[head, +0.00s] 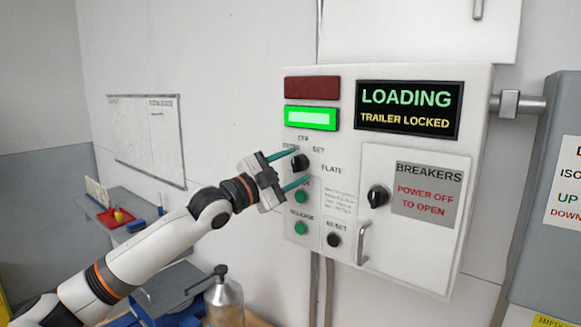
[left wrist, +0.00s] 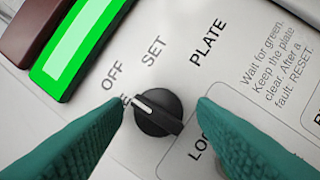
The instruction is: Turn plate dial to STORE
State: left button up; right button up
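In the left wrist view the knob (left wrist: 157,113) has a white pointer line aimed to the upper left, at a small label partly hidden by a finger. OFF and SET are readable above it. My left gripper (head: 302,165) is open, its teal fingers on either side of the knob. In the left wrist view the fingertips (left wrist: 162,100) show small gaps to the knob. My right gripper is not in view.
A lit green lamp (head: 311,118) sits below a dark red one (head: 312,88). The display (head: 409,110) reads LOADING, TRAILER LOCKED. Green buttons (head: 301,197) and a black RESET knob (head: 334,239) sit just below the dial. A breaker door with a handle (head: 364,243) is at right.

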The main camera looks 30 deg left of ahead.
pick_arm(q)
jog(key=c, duration=0.8)
